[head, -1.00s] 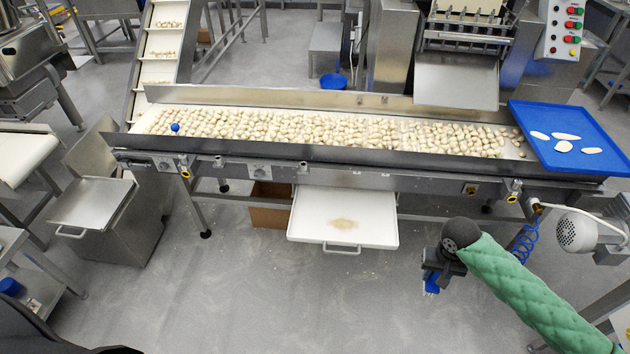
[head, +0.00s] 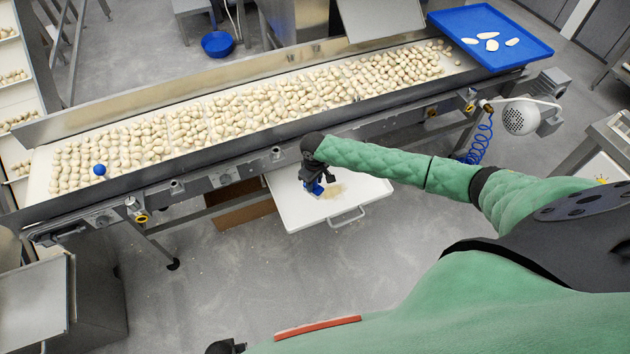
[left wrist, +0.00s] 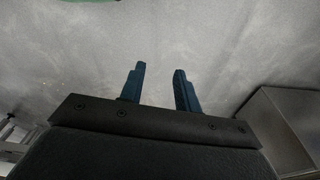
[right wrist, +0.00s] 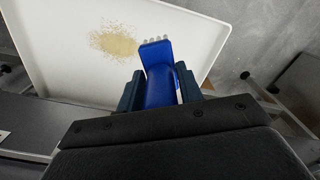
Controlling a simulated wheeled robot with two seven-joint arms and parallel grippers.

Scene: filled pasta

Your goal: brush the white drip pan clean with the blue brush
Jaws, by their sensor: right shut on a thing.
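The white drip pan (head: 290,210) is pulled out under the conveyor, with its wire handle at the front. A patch of tan crumbs (right wrist: 115,41) lies on it; the patch also shows in the head view (head: 334,190). My right gripper (head: 314,185) is over the pan, left of the crumbs in the head view. It is shut on the blue brush (right wrist: 158,72), whose pale bristles point away from the gripper beside the crumbs. I cannot tell whether the bristles touch the pan. My left gripper (left wrist: 160,82) is open and empty above the grey floor.
The conveyor (head: 150,190) full of filled pasta runs above and behind the pan. A blue tray (head: 530,52) with pale pieces sits at its right end. A cardboard box (head: 245,212) is left of the pan. Floor in front is clear.

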